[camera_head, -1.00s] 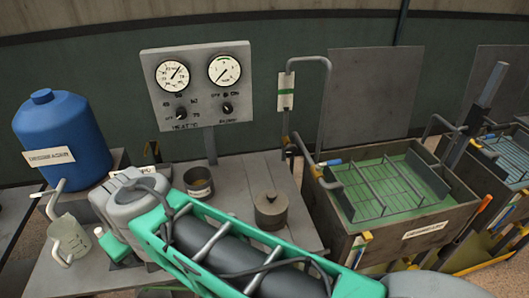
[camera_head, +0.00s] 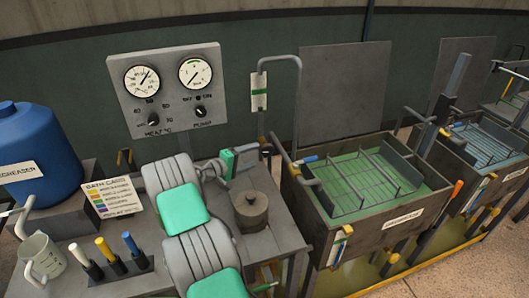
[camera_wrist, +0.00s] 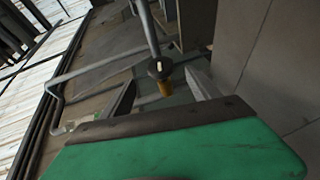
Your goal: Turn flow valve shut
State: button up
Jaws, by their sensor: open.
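The flow valve appears in the wrist view as a dark round hub with a white mark and a yellow handle (camera_wrist: 164,87), on a grey pipe (camera_wrist: 148,30). My gripper (camera_wrist: 161,80) is open, with one finger on each side of the yellow handle. Contact cannot be told. In the head view my gripper (camera_head: 262,151) reaches right, beside the foot of the bent grey pipe (camera_head: 260,68) with a green-striped tag. There the valve is mostly hidden by my gripper.
A lidded pot (camera_head: 251,211) stands just below my gripper. The green bath tank (camera_head: 375,185) is at right. The gauge panel (camera_head: 168,90) stands behind. A blue degreaser drum (camera_head: 35,150), a jug (camera_head: 40,257) and a rack of colored handles (camera_head: 120,266) are at left.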

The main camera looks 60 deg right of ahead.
aim_at(263, 152)
jog(key=p+x, duration=0.2)
jog(key=x, duration=0.5)
jog(key=shift+d, duration=0.1)
jog(key=shift+c, duration=0.5)
jog(key=c, duration=1.2)
